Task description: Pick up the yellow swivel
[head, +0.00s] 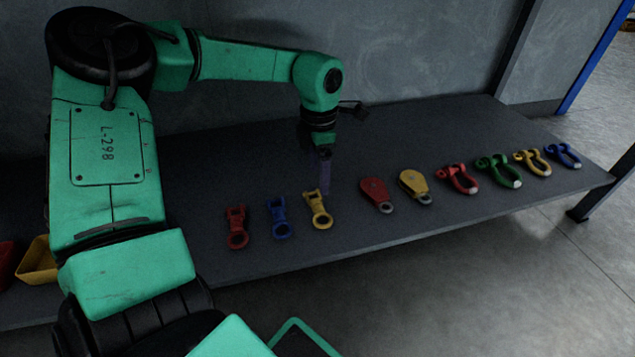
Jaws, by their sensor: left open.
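The yellow swivel (318,209) lies flat on the dark grey bench (430,222), with a ring at its near end. It is the rightmost of three swivels, beside a blue swivel (279,218) and a red swivel (237,227). My left gripper (324,178) points down just behind and above the far end of the yellow swivel. It is open and holds nothing that I can see. Whether its fingertips touch the swivel cannot be told from this angle. My right gripper is not in view.
A yellow bin (38,262) stands at the left. A grey wall is behind the bench. The bench behind the row is clear.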

